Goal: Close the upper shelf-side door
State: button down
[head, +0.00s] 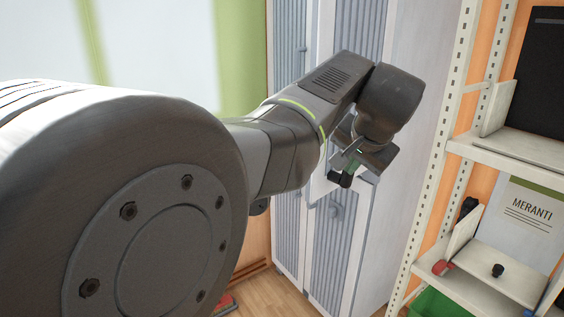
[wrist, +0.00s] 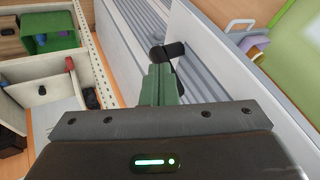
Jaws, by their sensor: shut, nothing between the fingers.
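The tall pale grey cabinet (head: 408,110) stands ahead, with ribbed doors on its front. The upper shelf-side door (head: 358,28) shows above my arm in the head view. A lower ribbed door (head: 332,245) with a grey knob shows beneath my gripper. My gripper (head: 345,176) is shut and empty, in front of the cabinet about where the upper and lower doors meet. In the wrist view, the closed fingers (wrist: 166,52) lie against or just before a ribbed surface (wrist: 190,75); contact is unclear.
A white perforated shelf rack (head: 505,160) stands right of the cabinet, with a "MERANTI" board (head: 528,215) and a green bin (head: 435,304). Wooden floor lies below.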

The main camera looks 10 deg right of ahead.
aim_at(323, 182)
jog(key=x, duration=0.9)
jog(key=shift+w+a+r+p, duration=0.15)
jog(key=shift+w+a+p, duration=0.25)
jog(key=shift+w+a, duration=0.65)
jog(key=shift+w, duration=0.55)
jog(key=shift+w, duration=0.1)
